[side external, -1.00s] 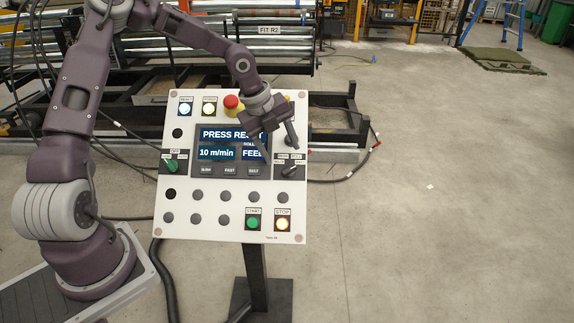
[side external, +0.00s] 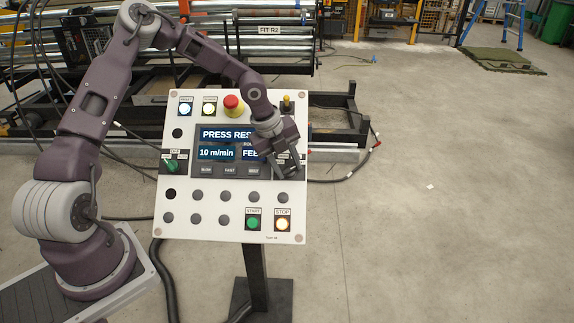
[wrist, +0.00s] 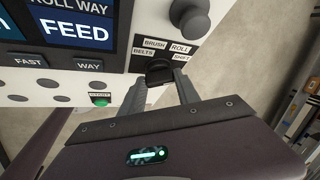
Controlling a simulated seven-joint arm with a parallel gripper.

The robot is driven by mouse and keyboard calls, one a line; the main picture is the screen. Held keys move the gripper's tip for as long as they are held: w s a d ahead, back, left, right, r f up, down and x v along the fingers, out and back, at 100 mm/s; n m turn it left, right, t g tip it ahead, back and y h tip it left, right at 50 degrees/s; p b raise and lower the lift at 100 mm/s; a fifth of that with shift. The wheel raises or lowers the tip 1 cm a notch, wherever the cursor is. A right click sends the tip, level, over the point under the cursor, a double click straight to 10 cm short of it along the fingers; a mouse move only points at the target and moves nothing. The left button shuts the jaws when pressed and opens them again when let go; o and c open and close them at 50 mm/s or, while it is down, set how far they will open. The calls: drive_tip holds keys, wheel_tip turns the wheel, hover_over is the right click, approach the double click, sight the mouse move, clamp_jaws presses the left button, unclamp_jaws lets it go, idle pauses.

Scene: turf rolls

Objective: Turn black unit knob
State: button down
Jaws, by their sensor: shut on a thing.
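The black unit knob (wrist: 160,70) sits on the white control panel (side external: 200,232), beside labels reading BRUSH, ROLL, BELTS and SHIFT in the wrist view. My gripper (wrist: 160,82) has a grey finger on either side of the knob and is shut on it. In the side external view my gripper (side external: 287,172) is at the panel's right edge, where it covers most of the knob. The knob's exact pointing direction is hard to make out.
A larger dark knob (wrist: 189,18) stands out above the unit knob. The panel also carries a red mushroom button (side external: 232,103), a display (side external: 216,153), a green-handled selector (side external: 171,166), a green start button (side external: 253,223) and a lit stop button (side external: 283,223). Open floor lies right.

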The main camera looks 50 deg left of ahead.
drive_tip(key=n, duration=0.1)
drive_tip(key=n+t, duration=0.1)
drive_tip(key=shift+s+n+t, duration=0.2)
drive_tip(key=shift+n+t, duration=0.1)
drive_tip(key=n+t, duration=0.2)
drive_tip(key=n, duration=0.2)
drive_tip(key=shift+s+f+t, duration=0.2)
drive_tip(key=shift+s+t, duration=0.05)
drive_tip(key=shift+t, duration=0.15)
drive_tip(key=n+t, duration=0.1)
drive_tip(key=n, duration=0.1)
drive_tip(key=n+t+y, duration=0.1)
drive_tip(key=n, duration=0.1)
drive_tip(key=shift+s+d+f+n+t, duration=0.15)
drive_tip(key=shift+f+n+t, duration=0.05)
drive_tip(key=shift+n+t, duration=0.2)
drive_tip(key=shift+n+t+y, duration=0.6)
drive_tip(key=shift+n, duration=0.7)
drive_tip(key=shift+d+n, duration=0.1)
drive_tip(key=shift+n, duration=0.2)
drive_tip(key=c, duration=0.9)
unclamp_jaws()
